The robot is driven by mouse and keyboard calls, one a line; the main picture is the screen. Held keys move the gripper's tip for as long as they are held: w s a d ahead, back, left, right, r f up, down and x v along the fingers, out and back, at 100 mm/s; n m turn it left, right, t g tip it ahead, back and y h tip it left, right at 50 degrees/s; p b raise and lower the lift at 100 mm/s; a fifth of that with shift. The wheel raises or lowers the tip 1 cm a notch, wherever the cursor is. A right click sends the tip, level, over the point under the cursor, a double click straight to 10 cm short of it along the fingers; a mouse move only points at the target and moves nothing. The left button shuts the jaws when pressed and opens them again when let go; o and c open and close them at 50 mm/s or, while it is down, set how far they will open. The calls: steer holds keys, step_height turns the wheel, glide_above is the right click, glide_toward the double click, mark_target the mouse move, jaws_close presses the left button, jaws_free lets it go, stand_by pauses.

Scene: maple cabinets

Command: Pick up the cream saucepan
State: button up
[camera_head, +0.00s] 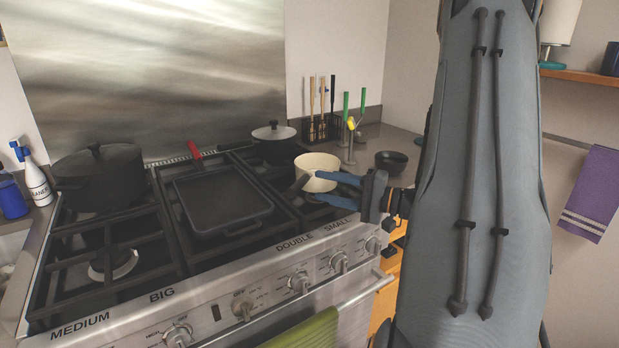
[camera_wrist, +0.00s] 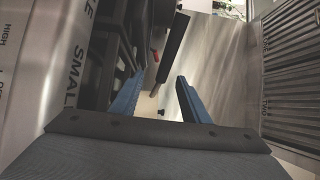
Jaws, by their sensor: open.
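My gripper (camera_head: 318,186) is open, with two blue fingers reaching in from the right at the pan's near right side. The upper finger overlaps the pan's wall in the head view, so I cannot tell whether it touches. In the wrist view my gripper (camera_wrist: 161,76) shows both fingers spread apart. A small cream patch between them looks like part of the saucepan; most of the pan is hidden there.
A lidded black pot (camera_head: 275,140) stands behind, and a large black pot (camera_head: 100,178) at far left. A dark bowl (camera_head: 391,161) and utensil rack (camera_head: 320,127) stand on the counter.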

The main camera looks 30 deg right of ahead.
mark_target(304, 180)
steer(key=x, duration=0.2)
steer(key=p+x, duration=0.1)
steer(key=x, duration=0.3)
steer(key=shift+w+a+r+p, duration=0.2)
steer(key=shift+w+r+p, duration=0.1)
steer(key=shift+w, duration=0.05)
steer(key=shift+c, duration=0.3)
